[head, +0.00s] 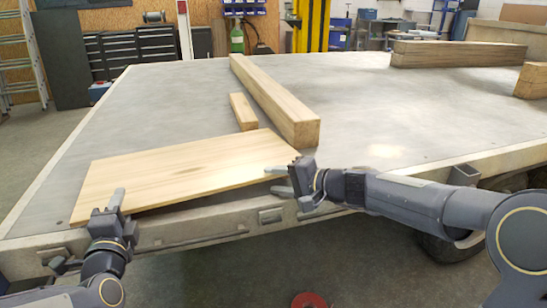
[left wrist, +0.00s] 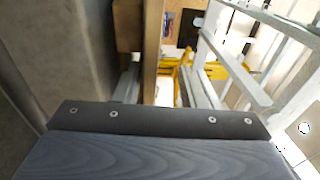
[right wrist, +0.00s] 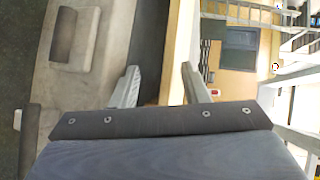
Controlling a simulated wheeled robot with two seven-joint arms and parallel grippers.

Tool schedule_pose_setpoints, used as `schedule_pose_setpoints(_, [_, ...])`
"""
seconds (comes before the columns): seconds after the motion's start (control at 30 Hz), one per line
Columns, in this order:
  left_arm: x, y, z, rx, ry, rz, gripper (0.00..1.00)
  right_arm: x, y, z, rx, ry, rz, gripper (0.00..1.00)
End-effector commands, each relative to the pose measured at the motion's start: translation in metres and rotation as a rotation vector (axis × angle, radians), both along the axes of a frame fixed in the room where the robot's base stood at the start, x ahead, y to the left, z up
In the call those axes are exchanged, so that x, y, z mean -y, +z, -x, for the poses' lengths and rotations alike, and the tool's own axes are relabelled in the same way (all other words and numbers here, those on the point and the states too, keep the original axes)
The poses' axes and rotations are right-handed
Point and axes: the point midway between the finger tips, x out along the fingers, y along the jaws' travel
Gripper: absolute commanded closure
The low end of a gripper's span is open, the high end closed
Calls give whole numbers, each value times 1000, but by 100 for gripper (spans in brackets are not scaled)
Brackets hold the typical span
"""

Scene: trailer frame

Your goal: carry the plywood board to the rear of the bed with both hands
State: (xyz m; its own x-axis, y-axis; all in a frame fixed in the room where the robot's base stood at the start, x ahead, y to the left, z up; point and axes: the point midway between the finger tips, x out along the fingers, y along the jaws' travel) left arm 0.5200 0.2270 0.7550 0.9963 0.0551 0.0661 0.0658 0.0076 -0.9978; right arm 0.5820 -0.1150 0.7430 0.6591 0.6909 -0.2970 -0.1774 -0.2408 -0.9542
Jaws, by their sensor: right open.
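The plywood board (head: 190,170) lies flat on the near left of the grey trailer bed (head: 170,95), its near edge along the bed's side rail. My left gripper (head: 115,202) is at the board's near left corner. In the left wrist view the board's edge (left wrist: 152,50) stands between the parted fingers, with a gap beside it. My right gripper (head: 280,179) is at the near right corner, one finger above the other. In the right wrist view the board's edge (right wrist: 178,50) runs between its open fingers. Neither gripper is closed on the board.
A long timber beam (head: 270,98) and a short wood block (head: 243,112) lie just behind the board. More timber (head: 457,54) lies at the bed's far right. The middle right of the bed is clear. A ladder (head: 22,55) stands at the far left.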

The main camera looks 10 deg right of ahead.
Motion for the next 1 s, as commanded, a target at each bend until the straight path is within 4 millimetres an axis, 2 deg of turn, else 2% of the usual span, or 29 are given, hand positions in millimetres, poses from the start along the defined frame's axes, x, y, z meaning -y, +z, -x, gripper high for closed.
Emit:
schedule_pose_setpoints(0.1, [0,4,0,9,-1,-2,66,15,9,12,6,-5,-2,59])
schedule_pose_setpoints(0.33, [1,5,0,10,-2,-3,66,31,17,28,11,-5,-3,59])
schedule_pose_setpoints(0.77, [1,5,0,11,-3,-3,66,34,19,30,11,-5,-3,59])
schedule_pose_setpoints(1.0, [-10,5,13,14,0,-4,66,34,16,30,12,-5,-3,59])
